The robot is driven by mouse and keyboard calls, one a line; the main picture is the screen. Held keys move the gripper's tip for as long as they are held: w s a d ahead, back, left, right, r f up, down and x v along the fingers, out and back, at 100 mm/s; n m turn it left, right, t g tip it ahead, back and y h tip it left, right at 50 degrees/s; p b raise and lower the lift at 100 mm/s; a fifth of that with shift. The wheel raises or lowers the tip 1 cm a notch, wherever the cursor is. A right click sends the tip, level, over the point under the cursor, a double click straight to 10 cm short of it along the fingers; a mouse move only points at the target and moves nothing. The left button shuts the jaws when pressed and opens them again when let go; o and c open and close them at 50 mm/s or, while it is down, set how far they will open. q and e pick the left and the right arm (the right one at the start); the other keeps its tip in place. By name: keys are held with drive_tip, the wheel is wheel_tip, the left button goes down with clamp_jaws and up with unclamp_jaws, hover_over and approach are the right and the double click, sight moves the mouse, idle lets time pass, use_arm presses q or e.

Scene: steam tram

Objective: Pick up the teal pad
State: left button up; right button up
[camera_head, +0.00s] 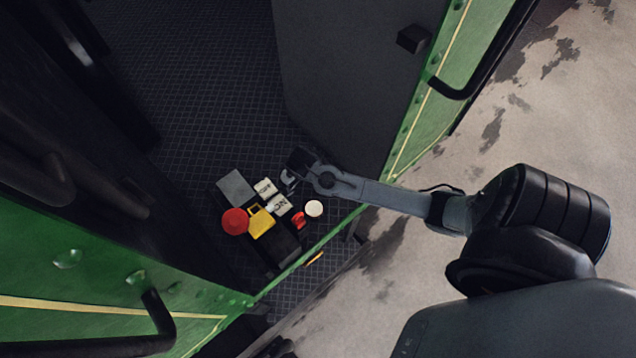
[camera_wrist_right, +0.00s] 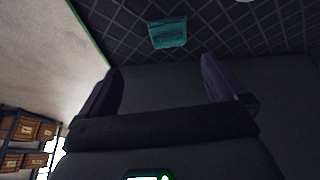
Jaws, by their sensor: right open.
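The teal pad (camera_wrist_right: 167,33) is a small flat block lying on the dark ridged floor. It shows near the top of the right wrist view, beyond and between my right gripper's fingers, apart from them. I cannot make out the pad in the head view. My right gripper (camera_wrist_right: 160,72) is open with nothing between its fingers. In the head view my right gripper (camera_head: 292,173) reaches in from the right, over the floor beside the group of small objects. My left gripper is not in view.
Close to the gripper are a grey plate (camera_head: 235,187), a red round object (camera_head: 235,222), a yellow object (camera_head: 261,223), white labelled blocks (camera_head: 278,205), a small red item (camera_head: 298,220) and a white round item (camera_head: 314,208). Green tram walls (camera_head: 420,110) border the doorway. Floor farther in is clear.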

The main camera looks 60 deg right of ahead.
drive_tip(key=f, duration=0.1)
drive_tip(key=d+f, duration=0.1)
drive_tip(key=f, duration=0.1)
drive_tip(key=d+f, duration=0.1)
drive_tip(key=shift+w+f, duration=0.2)
drive_tip(key=shift+w, duration=0.15)
drive_tip(key=shift+a+x, duration=0.1)
drive_tip(key=shift+x, duration=1.3)
drive_tip(key=shift+a+x, duration=0.15)
drive_tip(key=shift+x, duration=1.2)
drive_tip(key=shift+w+f, duration=0.1)
drive_tip(key=shift+w, duration=0.1)
drive_tip(key=c, duration=1.1)
